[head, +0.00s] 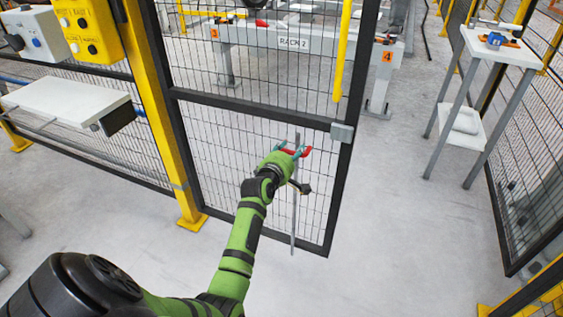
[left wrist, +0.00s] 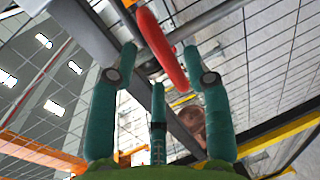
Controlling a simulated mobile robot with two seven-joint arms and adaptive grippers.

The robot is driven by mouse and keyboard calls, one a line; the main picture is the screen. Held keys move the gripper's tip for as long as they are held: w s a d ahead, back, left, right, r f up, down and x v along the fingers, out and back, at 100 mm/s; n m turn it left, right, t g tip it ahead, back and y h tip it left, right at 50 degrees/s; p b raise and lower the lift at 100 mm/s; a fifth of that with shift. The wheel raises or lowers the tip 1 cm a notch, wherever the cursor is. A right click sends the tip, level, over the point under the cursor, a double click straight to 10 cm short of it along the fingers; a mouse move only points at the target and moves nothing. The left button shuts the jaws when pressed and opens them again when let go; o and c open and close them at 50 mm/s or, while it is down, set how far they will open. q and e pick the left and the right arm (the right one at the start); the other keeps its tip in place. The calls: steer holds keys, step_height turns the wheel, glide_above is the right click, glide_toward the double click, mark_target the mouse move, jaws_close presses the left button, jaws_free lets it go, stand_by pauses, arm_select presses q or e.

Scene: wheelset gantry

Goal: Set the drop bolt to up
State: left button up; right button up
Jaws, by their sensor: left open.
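The drop bolt (head: 294,222) is a thin grey upright rod on the lower mesh panel of the black-framed gate (head: 262,107). Its lower end reaches slightly below the gate's bottom rail, close to the floor. Its red handle (head: 306,152) sticks out near the rod's top and also shows in the left wrist view (left wrist: 160,45). My left gripper (head: 291,152) is at the handle with its teal fingers apart. In the left wrist view, the handle lies between and beyond the open fingertips (left wrist: 165,62); contact cannot be told. My right gripper is out of view.
A grey latch box (head: 342,132) sits on the gate's right edge. A yellow post (head: 165,125) stands at the gate's left. A white side table (head: 497,47) stands at the right. A white shelf (head: 65,102) is at the left. Floor right of the gate is clear.

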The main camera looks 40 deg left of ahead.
arm_select(q)
steer(key=v, duration=1)
steer(key=shift+r, duration=0.15)
